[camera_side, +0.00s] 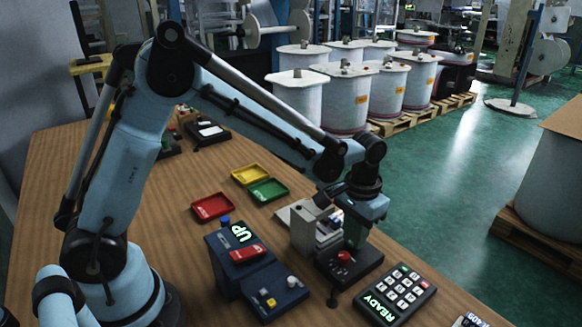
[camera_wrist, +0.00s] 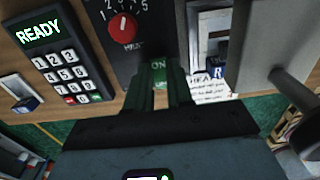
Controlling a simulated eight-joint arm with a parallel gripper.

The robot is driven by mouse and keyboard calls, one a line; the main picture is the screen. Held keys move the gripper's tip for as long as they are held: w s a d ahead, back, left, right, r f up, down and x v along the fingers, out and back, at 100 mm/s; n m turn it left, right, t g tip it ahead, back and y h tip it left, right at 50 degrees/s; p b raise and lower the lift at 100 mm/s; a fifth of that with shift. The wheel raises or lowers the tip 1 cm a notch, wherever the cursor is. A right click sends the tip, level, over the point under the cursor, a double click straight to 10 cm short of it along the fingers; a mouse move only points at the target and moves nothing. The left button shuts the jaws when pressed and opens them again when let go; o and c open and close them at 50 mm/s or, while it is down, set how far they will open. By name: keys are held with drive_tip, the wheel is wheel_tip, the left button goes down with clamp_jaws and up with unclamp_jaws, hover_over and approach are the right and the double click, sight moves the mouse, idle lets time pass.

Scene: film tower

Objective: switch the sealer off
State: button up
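The sealer's dark panel (camera_wrist: 105,45) carries a red heat dial (camera_wrist: 122,27) with white numbers. Beside the dial a green switch (camera_wrist: 159,66) shows the word ON. In the side view the sealer (camera_side: 345,264) is a low black box with the red dial on top, in front of a grey-white stand. My gripper (camera_wrist: 164,72) points at the switch, its two dark fingers either side of it with a narrow gap between them. In the side view my gripper (camera_side: 355,238) is low over the sealer's back. Whether the fingers touch the switch cannot be told.
A keypad reading READY (camera_side: 397,293) lies right of the sealer. A blue box with a red lever and UP display (camera_side: 250,262) stands to its left. Red (camera_side: 212,207), yellow (camera_side: 250,175) and green (camera_side: 268,191) trays lie farther back on the wooden table.

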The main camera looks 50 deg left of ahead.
clamp_jaws()
drive_tip(key=shift+w+g, duration=0.25)
drive_tip(key=shift+g, duration=0.6)
drive_tip(key=shift+w+g, duration=0.2)
drive_tip(key=shift+g, duration=0.65)
drive_tip(key=o, duration=0.7)
unclamp_jaws()
drive_tip(key=shift+r, duration=0.1)
drive_tip(key=v, duration=1.2)
